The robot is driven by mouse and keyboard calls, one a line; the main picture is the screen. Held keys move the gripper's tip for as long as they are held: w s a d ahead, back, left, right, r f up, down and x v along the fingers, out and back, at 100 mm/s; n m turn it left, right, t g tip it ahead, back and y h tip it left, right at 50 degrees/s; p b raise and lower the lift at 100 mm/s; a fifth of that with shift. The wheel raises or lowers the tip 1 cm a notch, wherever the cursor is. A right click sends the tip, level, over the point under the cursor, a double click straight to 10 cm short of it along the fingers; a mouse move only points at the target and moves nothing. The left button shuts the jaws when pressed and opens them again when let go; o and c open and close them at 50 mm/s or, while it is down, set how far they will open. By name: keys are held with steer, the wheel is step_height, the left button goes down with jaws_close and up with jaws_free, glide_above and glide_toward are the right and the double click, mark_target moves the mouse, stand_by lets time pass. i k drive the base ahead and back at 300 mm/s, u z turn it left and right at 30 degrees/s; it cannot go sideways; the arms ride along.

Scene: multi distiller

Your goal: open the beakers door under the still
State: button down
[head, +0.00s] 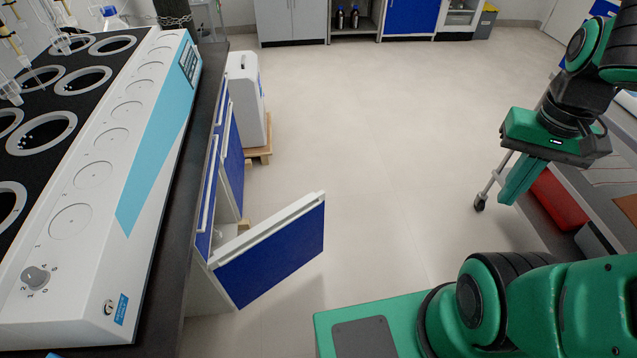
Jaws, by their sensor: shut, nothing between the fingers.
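The still (150,130), a long white unit with a blue stripe and a row of round discs, sits on the dark bench at the left. Under it, a blue cabinet door with a white edge (275,255) stands swung out from the cabinet, well open. A bit of the cabinet's inside shows at its hinge side, but what is inside is mostly hidden. I cannot read any label on the door. My gripper (515,185) is at the right, pointing down, shut and empty, far from the door and not touching it.
Further along the bench front are other blue fronts (232,150), one seeming ajar. A white appliance (246,95) stands on a wooden base beyond. The floor (370,130) between bench and gripper is clear. A shelf or cart with a red box (558,198) stands at the right.

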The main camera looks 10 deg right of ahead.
mark_target(253, 263)
steer(key=z, duration=0.1)
steer(key=i, duration=1)
steer(key=u, duration=0.05)
